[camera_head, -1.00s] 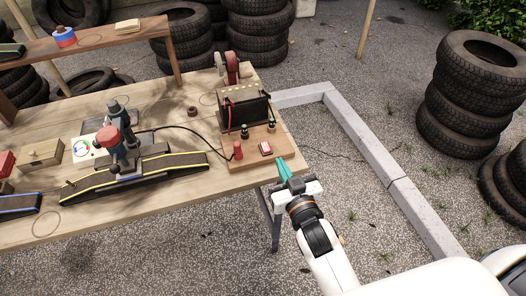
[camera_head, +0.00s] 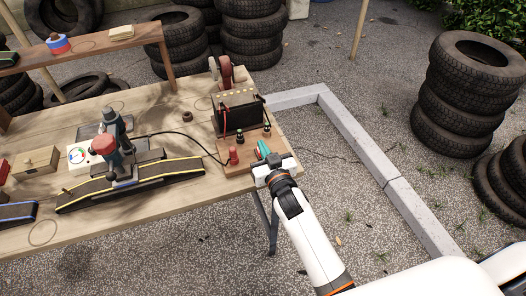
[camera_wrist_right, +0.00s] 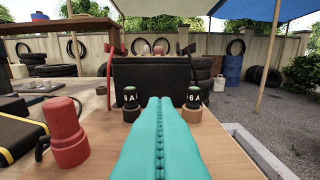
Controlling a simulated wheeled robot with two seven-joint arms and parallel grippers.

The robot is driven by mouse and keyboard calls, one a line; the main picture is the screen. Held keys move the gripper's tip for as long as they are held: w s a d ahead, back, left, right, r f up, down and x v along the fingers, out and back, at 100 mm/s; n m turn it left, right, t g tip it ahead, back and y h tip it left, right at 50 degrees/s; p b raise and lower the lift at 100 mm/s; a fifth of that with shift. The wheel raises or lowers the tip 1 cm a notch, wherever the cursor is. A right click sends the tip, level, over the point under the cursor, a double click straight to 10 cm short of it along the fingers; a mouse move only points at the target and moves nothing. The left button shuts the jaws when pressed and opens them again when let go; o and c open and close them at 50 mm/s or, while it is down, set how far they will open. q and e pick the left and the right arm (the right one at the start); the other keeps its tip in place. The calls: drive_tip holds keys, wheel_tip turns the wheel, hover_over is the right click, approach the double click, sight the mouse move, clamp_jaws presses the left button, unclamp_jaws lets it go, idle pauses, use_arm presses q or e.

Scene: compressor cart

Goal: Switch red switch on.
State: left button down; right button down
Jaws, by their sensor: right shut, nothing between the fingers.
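The red switch, a small red rocker with a pale frame on the wooden board (camera_head: 237,170) in the earlier head view, is now hidden by my right gripper (camera_head: 263,148). In the wrist view the shut teal fingers (camera_wrist_right: 160,130) are empty and point across the board toward the black battery (camera_wrist_right: 150,83). The switch cannot be made out there, and contact cannot be told. A red post (camera_head: 233,156) stands on the board left of the fingers; it also shows in the wrist view (camera_wrist_right: 66,135). My left gripper is not in view.
The battery (camera_head: 236,116) stands behind the fingers, with two dark fuse-like posts marked "A" (camera_wrist_right: 194,107) before it. A compressor (camera_head: 112,155) with a black cable stands at left on the table. Open ground lies right of the table.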

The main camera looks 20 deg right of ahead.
drive_tip(key=shift+w+f, duration=0.15)
drive_tip(key=shift+f, duration=0.8)
